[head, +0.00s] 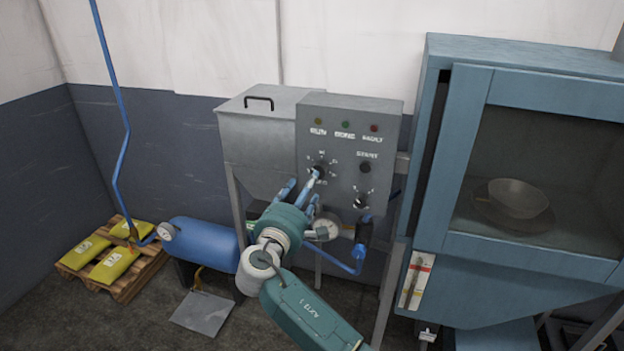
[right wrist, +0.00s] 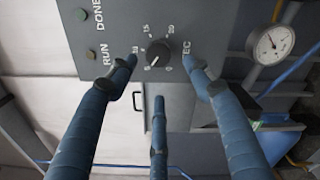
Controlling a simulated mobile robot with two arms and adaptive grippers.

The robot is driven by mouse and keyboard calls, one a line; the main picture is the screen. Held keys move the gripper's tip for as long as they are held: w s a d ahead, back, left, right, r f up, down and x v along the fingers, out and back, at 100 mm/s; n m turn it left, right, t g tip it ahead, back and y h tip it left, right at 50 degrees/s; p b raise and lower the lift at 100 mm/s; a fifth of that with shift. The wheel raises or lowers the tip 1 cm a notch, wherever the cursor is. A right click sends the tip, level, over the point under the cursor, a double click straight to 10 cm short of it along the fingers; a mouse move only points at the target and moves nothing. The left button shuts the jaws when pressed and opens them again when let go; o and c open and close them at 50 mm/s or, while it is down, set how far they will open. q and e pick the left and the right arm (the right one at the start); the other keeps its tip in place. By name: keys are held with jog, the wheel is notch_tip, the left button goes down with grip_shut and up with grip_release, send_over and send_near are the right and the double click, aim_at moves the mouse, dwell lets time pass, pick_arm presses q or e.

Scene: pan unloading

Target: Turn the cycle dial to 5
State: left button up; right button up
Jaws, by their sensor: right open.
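The grey control panel (head: 338,180) carries two black dials. The upper left dial (head: 319,171) has my right gripper (head: 302,188) at it, with blue fingers partly covering it. In the right wrist view, the dial (right wrist: 158,53) has a ring of numbers and the letters SEC beside it. Its pale mark seems to point to the lower left of that picture; the exact number is too small to tell. The fingers of my right gripper (right wrist: 160,68) are spread open around the dial, with visible gaps to it. My left gripper is not in view.
A second dial (head: 360,202) and the START button (head: 365,167) are close by on the panel. A gauge (head: 327,228) and blue pipe lie below. A grey hopper (head: 258,130) stands left and a blue cabinet (head: 462,160) right.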

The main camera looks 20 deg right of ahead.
jog(key=shift+v, duration=2.35)
jog(key=s+d+f+g+y+b, duration=0.1)
jog(key=s+f+g+y, duration=0.25)
jog(key=f, duration=1.65)
jog(key=s+f+g+y+b, duration=0.2)
jog(key=s+f, duration=0.2)
jog(key=f, duration=1.5)
jog(key=s+d+f+m+g+y, duration=0.2)
jog(key=s+f+m+g+y, duration=0.15)
jog(key=s+f, duration=1.5)
jog(key=s+d+f+m+g+b, duration=0.1)
jog(key=s+f+m, duration=0.2)
jog(key=s+f, duration=0.3)
jog(key=s+d+f+m+g+b, duration=0.1)
jog(key=s+f+m, duration=0.3)
jog(key=s, duration=1.3)
jog(key=s+d+f+m+g+y+b, duration=0.1)
jog(key=s+d+f+m+g, duration=0.2)
jog(key=s+f, duration=0.4)
jog(key=s+m, duration=0.1)
jog(key=s, duration=0.3)
jog(key=shift+s+f, duration=0.2)
jog(key=shift+f, duration=0.2)
jog(key=shift+c, duration=0.2)
